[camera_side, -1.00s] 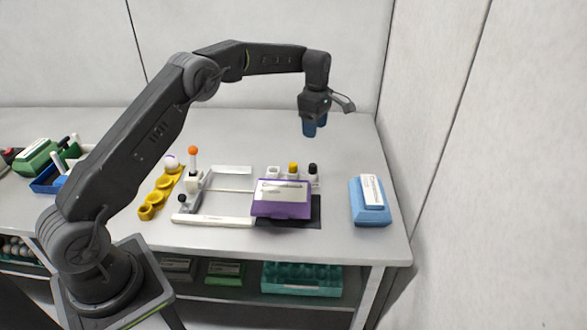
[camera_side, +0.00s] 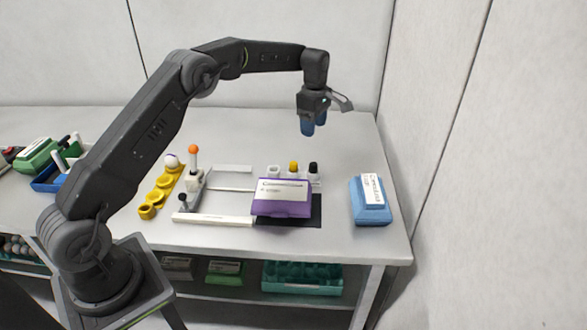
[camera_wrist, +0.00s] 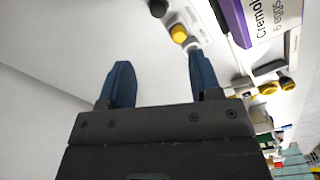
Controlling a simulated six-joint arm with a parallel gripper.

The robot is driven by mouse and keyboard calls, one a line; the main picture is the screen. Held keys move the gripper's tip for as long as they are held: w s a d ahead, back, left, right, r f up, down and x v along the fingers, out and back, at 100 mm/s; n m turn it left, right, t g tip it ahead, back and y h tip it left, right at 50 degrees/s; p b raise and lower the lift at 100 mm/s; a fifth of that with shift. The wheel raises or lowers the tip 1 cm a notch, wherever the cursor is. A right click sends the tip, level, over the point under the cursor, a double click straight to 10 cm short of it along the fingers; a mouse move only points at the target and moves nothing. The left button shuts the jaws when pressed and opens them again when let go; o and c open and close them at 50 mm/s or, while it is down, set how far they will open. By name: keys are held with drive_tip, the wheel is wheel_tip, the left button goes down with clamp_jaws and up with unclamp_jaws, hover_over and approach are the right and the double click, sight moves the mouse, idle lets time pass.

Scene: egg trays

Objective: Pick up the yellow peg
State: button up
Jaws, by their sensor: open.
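The yellow peg (camera_side: 293,166) stands upright in a white holder (camera_side: 292,177) behind the purple box, between an empty-looking white slot and a black peg. In the wrist view the yellow peg (camera_wrist: 179,34) shows near the top, close to the tip of the right finger. My gripper (camera_side: 313,124) is open and empty, with two blue fingers pointing down, high above the table and behind the peg. In the wrist view the gripper's fingers (camera_wrist: 158,75) are spread wide with nothing between them.
A purple egg box (camera_side: 282,208) lies just in front of the holder on a black mat (camera_side: 317,208). A blue box (camera_side: 370,214) sits at the right. A stand with an orange-topped lever (camera_side: 193,150) and a yellow tray (camera_side: 148,211) are to the left. The back table is clear.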

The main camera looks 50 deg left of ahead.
drive_tip(key=s+a+m, duration=0.3)
drive_tip(key=s+m, duration=0.1)
hover_over(294, 163)
drive_tip(key=shift+m, duration=0.3)
drive_tip(key=f, duration=0.8)
drive_tip(key=shift+s+a, duration=0.15)
drive_tip(key=shift+s, duration=0.1)
wheel_tip(294, 163, down, 5)
drive_tip(key=shift+w+f, duration=0.15)
drive_tip(key=c, duration=1)
